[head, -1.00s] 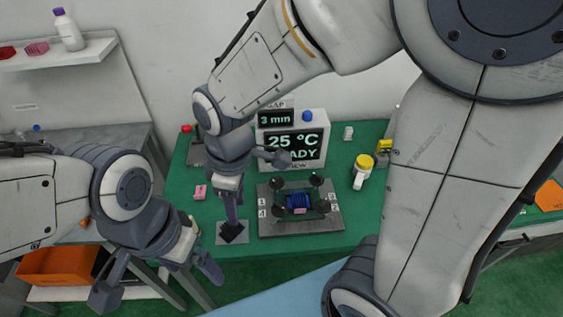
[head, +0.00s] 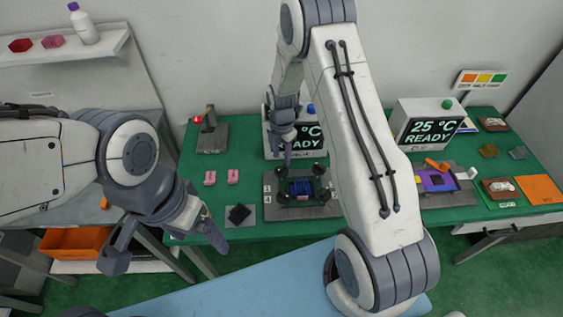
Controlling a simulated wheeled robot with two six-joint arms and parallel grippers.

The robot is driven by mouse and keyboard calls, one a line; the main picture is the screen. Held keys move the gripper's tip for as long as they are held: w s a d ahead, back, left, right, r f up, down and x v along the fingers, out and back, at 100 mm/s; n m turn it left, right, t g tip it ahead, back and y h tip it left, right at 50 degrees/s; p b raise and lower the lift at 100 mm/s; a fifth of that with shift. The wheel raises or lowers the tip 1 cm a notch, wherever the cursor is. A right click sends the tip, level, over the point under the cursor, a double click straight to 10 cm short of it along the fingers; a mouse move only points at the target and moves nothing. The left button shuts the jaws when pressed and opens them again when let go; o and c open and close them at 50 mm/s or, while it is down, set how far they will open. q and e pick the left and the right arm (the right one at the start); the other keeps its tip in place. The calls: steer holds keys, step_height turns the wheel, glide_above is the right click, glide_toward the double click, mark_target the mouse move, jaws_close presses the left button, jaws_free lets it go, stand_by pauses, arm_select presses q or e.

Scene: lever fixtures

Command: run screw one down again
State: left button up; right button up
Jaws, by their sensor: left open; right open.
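The screw fixture (head: 301,188) is a grey plate with black knobbed screws at its corners around a blue centre piece. Small number labels stand along its left edge, too small to read surely. My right gripper (head: 282,152) is open and hangs over the back left part of the fixture, near the back left knob (head: 281,171). I cannot tell whether it touches the knob. The fixture's right edge lies close to my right forearm in the picture. My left gripper (head: 168,247) is open and empty in front of the table's left front edge.
A display box (head: 311,139) reading READY stands behind the fixture, partly hidden by my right arm. A black block on a grey pad (head: 239,215) and two pink blocks (head: 210,178) lie to the left. A second display (head: 430,127) and a purple fixture (head: 437,181) stand right.

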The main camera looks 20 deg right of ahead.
mark_target(282, 167)
steer(key=shift+f+p, duration=0.65)
steer(key=shift+f, duration=2.05)
jaws_close()
